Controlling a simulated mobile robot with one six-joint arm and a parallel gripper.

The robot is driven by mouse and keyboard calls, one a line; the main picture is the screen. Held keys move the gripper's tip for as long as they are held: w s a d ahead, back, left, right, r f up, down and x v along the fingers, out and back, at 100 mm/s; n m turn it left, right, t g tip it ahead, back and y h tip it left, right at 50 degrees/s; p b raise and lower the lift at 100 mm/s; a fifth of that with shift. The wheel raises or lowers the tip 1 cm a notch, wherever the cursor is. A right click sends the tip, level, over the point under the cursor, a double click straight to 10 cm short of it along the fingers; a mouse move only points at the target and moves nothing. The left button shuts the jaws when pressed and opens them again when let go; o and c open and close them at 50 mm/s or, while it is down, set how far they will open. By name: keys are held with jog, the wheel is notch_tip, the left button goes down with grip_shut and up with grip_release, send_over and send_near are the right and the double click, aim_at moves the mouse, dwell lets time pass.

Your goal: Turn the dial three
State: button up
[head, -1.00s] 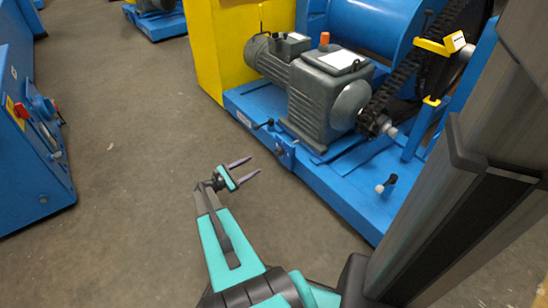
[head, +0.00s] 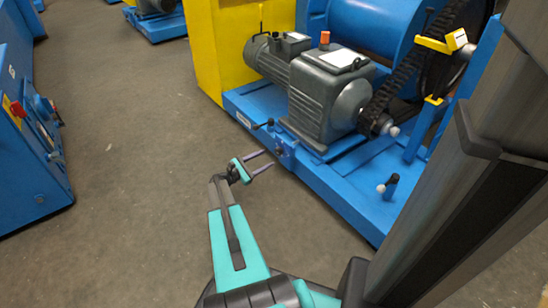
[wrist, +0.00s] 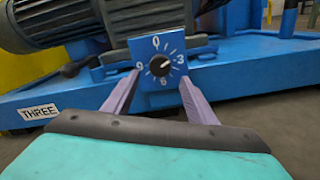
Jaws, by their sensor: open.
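The dial is a black knob (wrist: 160,66) on a small blue plate (wrist: 159,47) marked 0, 3, 6 and 9. Its pale pointer mark seems to point up and right, between 0 and 3. A white label reading THREE (wrist: 39,112) is on the blue base to the left. My gripper (wrist: 160,80) is open and empty, its two purple fingers on either side of the plate's lower part in the wrist view, with the knob between and beyond them. In the head view, my gripper (head: 267,160) is just short of the small blue dial mount (head: 286,152).
A grey motor and gearbox (head: 325,105) stand on the blue base (head: 330,185), with a chain (head: 405,75) at the right. Another blue machine (head: 30,150) is at left; open floor lies between.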

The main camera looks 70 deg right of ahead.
aim_at(276, 153)
jog(key=shift+b+x, duration=0.9)
jog(key=shift+x, duration=2.15)
jog(key=c, duration=1.1)
jog(key=shift+o, duration=0.2)
jog(key=shift+r+p, duration=0.1)
jog(key=shift+p, duration=0.45)
jog(key=shift+a+n+p, duration=0.1)
jog(key=shift+n+p, duration=0.2)
jog(key=shift+p, duration=0.2)
jog(key=o, duration=1.1)
jog(key=shift+c, duration=0.2)
jog(key=shift+w, duration=0.1)
